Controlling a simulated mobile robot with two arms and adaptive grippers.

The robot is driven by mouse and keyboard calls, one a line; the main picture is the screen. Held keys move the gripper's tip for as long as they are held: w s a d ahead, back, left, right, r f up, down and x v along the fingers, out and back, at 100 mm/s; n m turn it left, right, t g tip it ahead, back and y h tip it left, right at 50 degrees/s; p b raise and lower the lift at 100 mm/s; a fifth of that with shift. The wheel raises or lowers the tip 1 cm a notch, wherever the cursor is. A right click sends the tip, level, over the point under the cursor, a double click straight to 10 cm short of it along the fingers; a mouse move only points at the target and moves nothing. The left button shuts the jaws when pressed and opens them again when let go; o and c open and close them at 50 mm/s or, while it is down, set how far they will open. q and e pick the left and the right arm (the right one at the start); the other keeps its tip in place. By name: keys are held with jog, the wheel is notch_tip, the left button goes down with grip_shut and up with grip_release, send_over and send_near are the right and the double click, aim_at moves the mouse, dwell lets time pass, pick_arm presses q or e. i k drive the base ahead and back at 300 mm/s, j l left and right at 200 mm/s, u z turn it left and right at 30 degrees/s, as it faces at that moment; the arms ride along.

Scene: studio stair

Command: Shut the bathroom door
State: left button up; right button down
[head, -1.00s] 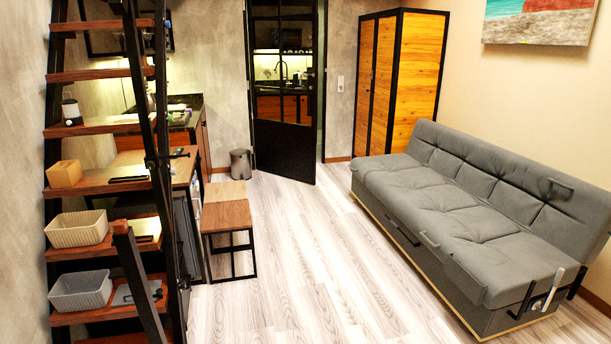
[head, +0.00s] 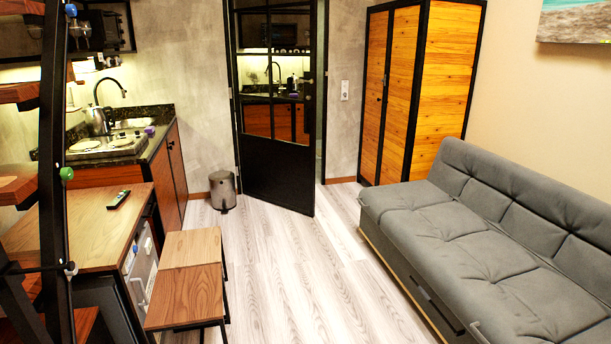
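The bathroom door (head: 275,165) is a black-framed door with glass panes above and a solid black panel below. It stands partly open at the back of the room. Its left edge is at the frame, and its free right edge is swung towards me. A gap shows to the right of it. A small dark handle (head: 309,84) is near the free edge. The glass shows a kitchen counter and tap, apparently a reflection. Neither of my grippers is in view.
A grey sofa (head: 470,235) lines the right side, with a wooden wardrobe (head: 440,80) behind it. Wooden stools (head: 188,296), a desk (head: 95,222) and black-framed stairs (head: 52,150) stand left. A bin (head: 223,190) is left of the door. The middle floor is clear.

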aim_at(274, 43)
jog(key=i, duration=2.35)
